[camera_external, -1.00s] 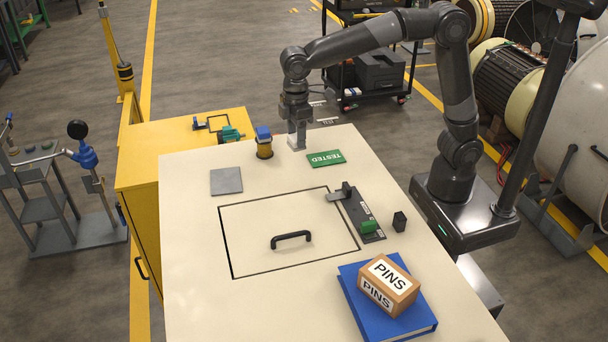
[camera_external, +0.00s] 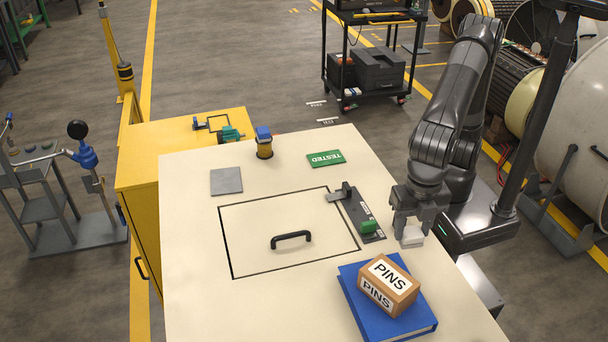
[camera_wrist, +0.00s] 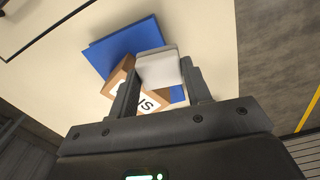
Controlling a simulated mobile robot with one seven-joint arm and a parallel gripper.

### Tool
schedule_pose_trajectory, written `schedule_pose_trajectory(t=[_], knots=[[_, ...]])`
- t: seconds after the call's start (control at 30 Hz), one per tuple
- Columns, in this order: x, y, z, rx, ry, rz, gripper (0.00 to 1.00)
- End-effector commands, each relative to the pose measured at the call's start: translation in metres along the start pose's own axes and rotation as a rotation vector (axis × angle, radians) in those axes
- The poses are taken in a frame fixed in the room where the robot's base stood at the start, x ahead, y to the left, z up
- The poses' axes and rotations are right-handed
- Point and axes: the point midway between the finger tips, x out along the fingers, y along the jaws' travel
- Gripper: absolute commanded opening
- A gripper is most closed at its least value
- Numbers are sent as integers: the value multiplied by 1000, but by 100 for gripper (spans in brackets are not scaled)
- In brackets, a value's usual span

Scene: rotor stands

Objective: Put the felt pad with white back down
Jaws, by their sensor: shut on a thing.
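My gripper (camera_external: 408,228) is shut on a small white and pale grey block, the felt pad with white (camera_external: 412,238). It is at the right edge of the cream table top (camera_external: 200,290), just behind and right of the blue book. In the wrist view the pad (camera_wrist: 158,68) sits between the two fingers of my gripper (camera_wrist: 160,85), covering part of the book and box beyond. I cannot tell whether the pad touches the table. The black block seen earlier near this spot is hidden by my gripper.
A PINS box (camera_external: 388,286) lies on the blue book (camera_external: 362,318). A latch with a green knob (camera_external: 368,227) is left of my gripper. A black handle (camera_external: 291,238), a TESTED plate (camera_external: 326,159), a grey square (camera_external: 226,181) and a blue-capped part (camera_external: 264,142) are farther away.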

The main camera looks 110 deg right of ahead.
Motion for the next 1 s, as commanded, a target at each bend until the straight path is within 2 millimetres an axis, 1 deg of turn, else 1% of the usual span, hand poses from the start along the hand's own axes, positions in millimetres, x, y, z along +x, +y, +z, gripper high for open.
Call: schedule_pose_trajectory(t=[0.03, 0.1, 0.23, 0.3, 0.37, 0.7, 0.83, 1.0], knots=[[0, -12, -10, -41, 0, 0, 23], [0, -25, -19, -86, 0, 0, 23], [0, -38, -30, -133, 0, 0, 23], [4, -44, -36, -144, -1, -1, 23], [10, -49, -44, -149, -2, -1, 23], [54, -88, -108, -147, -2, -1, 23], [65, -98, -124, -145, -1, 0, 23], [72, -101, -130, -142, 0, 1, 23]])
